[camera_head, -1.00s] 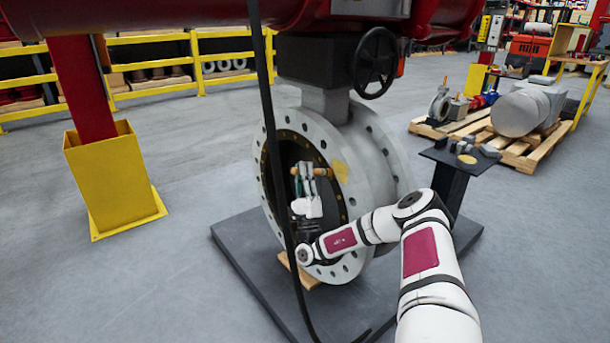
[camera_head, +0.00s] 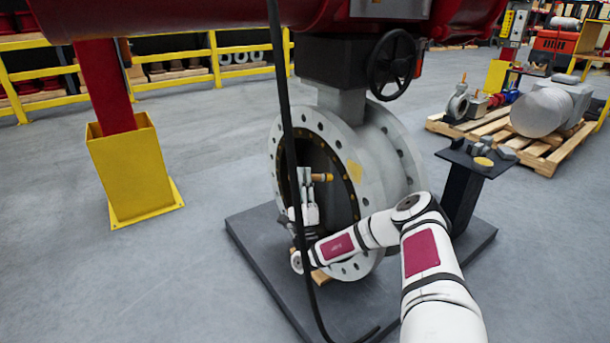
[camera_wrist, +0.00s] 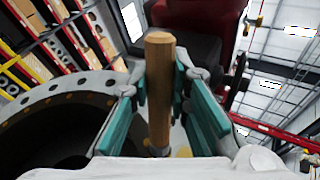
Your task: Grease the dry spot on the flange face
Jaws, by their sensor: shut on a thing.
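The large grey valve flange (camera_head: 283,150) stands upright with a ring of bolt holes and a dark bore. A yellowish patch (camera_head: 355,171) lies on the right side of its face, and a bit of yellow shows low in the wrist view (camera_wrist: 185,150). My gripper (camera_head: 306,178) is in front of the bore, left of the patch. Its teal-padded fingers (camera_wrist: 160,95) are shut on a wooden handle (camera_wrist: 159,80). The handle's tan end (camera_head: 322,177) points right in the head view, towards the patch. The handle's lower end is hidden, and contact with the face cannot be told.
A black hose (camera_head: 288,130) hangs in front of the flange. A dark stand (camera_head: 466,158) at the right holds a yellow disc (camera_head: 483,162) and small grey parts. A yellow post guard (camera_head: 135,170) stands left. A handwheel (camera_head: 393,65) sits above the valve.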

